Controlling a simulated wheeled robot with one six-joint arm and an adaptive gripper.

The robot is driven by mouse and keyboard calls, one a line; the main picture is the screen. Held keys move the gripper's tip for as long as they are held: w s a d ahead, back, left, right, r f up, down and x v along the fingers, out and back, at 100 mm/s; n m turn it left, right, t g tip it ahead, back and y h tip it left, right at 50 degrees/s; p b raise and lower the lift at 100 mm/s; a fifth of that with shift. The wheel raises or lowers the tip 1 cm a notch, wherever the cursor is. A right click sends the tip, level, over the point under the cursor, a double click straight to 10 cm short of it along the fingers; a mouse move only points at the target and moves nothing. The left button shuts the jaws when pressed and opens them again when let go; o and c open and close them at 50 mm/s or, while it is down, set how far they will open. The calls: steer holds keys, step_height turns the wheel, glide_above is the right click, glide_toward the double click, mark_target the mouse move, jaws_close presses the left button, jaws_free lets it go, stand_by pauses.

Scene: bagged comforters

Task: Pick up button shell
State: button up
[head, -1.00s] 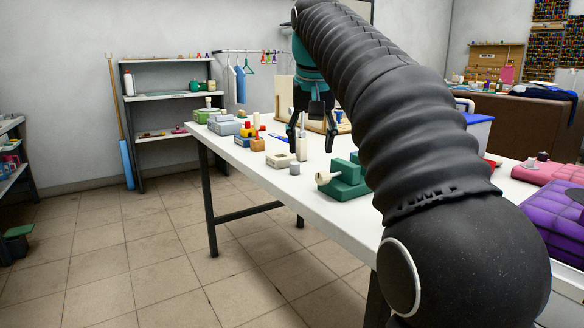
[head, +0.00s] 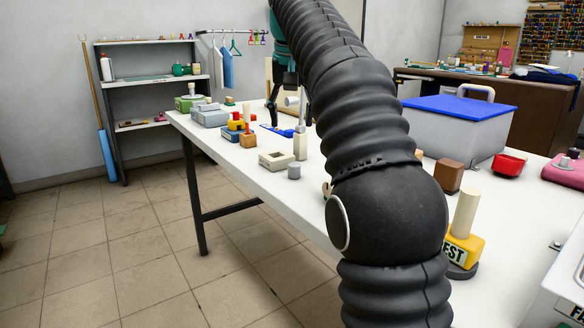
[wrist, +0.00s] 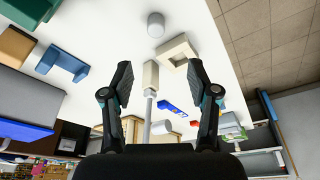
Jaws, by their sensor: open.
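My gripper (head: 289,118) hangs open and empty above the white table (head: 228,167), near its left end, partly behind my arm. In the wrist view, its spread fingers (wrist: 160,72) frame a beige block with a metal rod (wrist: 151,75); the block also stands in the head view (head: 300,148). A cream square piece with a hollow (head: 276,160) lies just in front of the block, and also shows in the wrist view (wrist: 178,51). A small grey cylinder (head: 294,172) stands beside it. I cannot tell which piece is the button shell.
Colored blocks (head: 238,127) and grey boxes (head: 209,116) stand toward the table's left end. A flat blue piece (head: 278,131) lies by the gripper. A grey bin with a blue lid (head: 460,125), a red bowl (head: 508,165) and a yellow base (head: 464,245) stand right of my arm.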

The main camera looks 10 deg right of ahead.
mark_target(294, 164)
steer(key=b+x, duration=0.1)
steer(key=x, duration=0.6)
steer(key=shift+f, duration=0.3)
steer(key=shift+s+d+b+x, duration=0.15)
steer(key=shift+b+x, duration=0.25)
steer(key=shift+x, duration=0.9)
steer(key=shift+s+d+b+x, duration=0.15)
steer(key=shift+b+x, duration=0.25)
steer(key=shift+x, duration=0.9)
steer(key=c, duration=0.9)
